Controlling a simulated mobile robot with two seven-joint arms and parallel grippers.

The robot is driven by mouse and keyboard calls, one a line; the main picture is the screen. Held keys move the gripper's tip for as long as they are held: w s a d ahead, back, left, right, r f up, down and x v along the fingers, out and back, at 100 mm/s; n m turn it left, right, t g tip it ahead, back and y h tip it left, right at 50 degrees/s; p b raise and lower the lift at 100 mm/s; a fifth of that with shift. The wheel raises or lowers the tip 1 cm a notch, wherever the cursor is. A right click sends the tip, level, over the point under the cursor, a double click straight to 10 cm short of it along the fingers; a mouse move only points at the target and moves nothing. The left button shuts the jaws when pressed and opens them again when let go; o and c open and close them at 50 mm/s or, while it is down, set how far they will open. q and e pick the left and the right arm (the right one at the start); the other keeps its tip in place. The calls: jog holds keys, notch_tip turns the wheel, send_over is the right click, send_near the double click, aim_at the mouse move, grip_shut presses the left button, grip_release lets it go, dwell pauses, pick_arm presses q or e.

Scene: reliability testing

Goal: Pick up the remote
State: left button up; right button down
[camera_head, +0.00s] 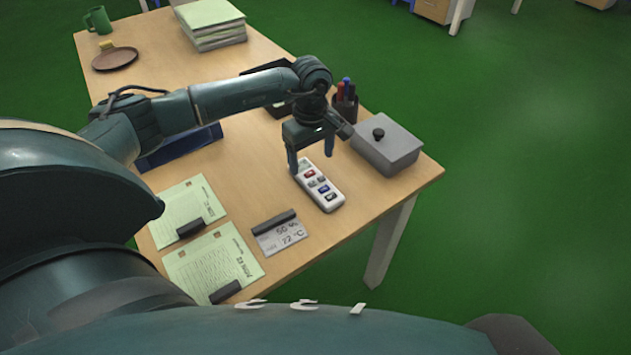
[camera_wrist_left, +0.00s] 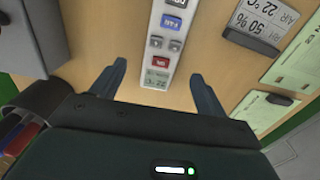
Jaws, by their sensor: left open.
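The remote (camera_head: 320,186) is white with red, blue, grey and black buttons and lies on the wooden desk. It also shows in the left wrist view (camera_wrist_left: 167,40), running from the top edge down to its small display end. My left gripper (camera_head: 311,161) is open just above the display end of the remote. In the left wrist view its two fingers (camera_wrist_left: 157,82) stand on either side of that end, with a gap on both sides. My right gripper is not in view.
A grey lidded box (camera_head: 388,146) and a pen cup (camera_head: 345,105) stand close to the remote. A temperature and humidity display (camera_head: 281,235) and green papers (camera_head: 187,214) lie nearer to me. Bare desk (camera_head: 247,180) shows left of the remote. The desk edge lies to its right.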

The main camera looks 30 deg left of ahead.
aim_at(311, 174)
pick_arm(q)
jog(key=shift+s+f+p, duration=0.15)
jog(key=shift+f+p, duration=0.25)
jog(key=shift+f, duration=2.4)
jog(key=shift+c, duration=0.3)
jog(key=c, duration=1.1)
jog(key=shift+r, duration=0.1)
